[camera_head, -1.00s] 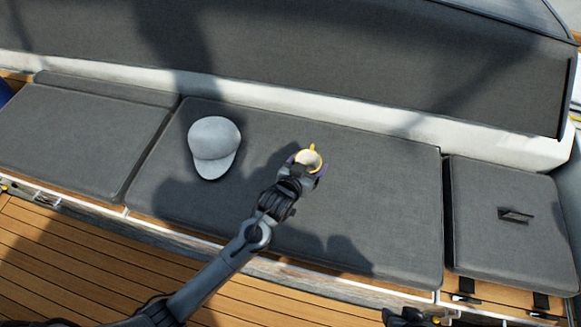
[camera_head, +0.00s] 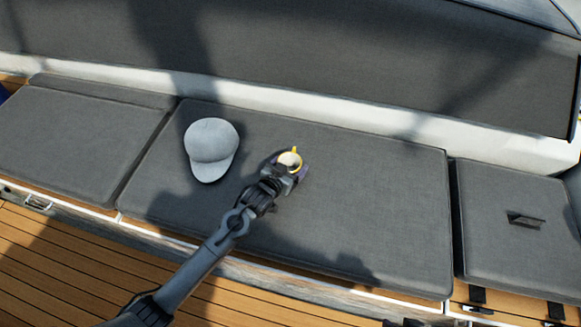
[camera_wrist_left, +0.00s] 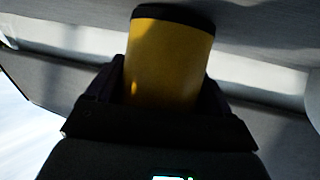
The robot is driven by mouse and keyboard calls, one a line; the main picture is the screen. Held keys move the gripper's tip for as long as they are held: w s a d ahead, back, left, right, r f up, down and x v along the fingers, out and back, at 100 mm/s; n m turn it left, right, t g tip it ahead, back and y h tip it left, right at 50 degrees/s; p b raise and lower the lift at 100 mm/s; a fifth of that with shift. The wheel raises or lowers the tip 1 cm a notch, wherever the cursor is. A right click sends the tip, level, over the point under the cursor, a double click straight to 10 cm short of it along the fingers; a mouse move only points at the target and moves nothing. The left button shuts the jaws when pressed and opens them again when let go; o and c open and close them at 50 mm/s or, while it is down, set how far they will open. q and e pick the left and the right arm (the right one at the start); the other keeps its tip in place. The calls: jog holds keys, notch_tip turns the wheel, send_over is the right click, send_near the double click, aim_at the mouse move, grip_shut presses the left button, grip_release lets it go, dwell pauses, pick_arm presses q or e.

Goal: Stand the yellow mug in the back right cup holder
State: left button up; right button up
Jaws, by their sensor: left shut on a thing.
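The yellow mug (camera_head: 290,158) shows its pale inside and yellow rim in the head view, above the grey middle seat cushion. My left gripper (camera_head: 287,168) is shut on it. In the left wrist view the mug's yellow side (camera_wrist_left: 168,62) and its dark end fill the space between the jaws. The mug's handle points away toward the backrest in the head view. The back right cup holder is not in view. My right gripper cannot be made out; only a dark part shows at the bottom edge of the head view.
A light grey cap (camera_head: 211,148) lies on the middle cushion (camera_head: 380,200), left of the mug. A right cushion (camera_head: 510,190) carries a small dark flat item (camera_head: 526,219). A wooden deck (camera_head: 50,270) lies in front, and a tall backrest (camera_head: 300,60) stands behind.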

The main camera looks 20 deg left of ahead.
dwell(0.3)
pick_arm(q)
jog(key=o, duration=1)
jog(key=shift+f, duration=0.2)
jog(key=shift+r, duration=0.15)
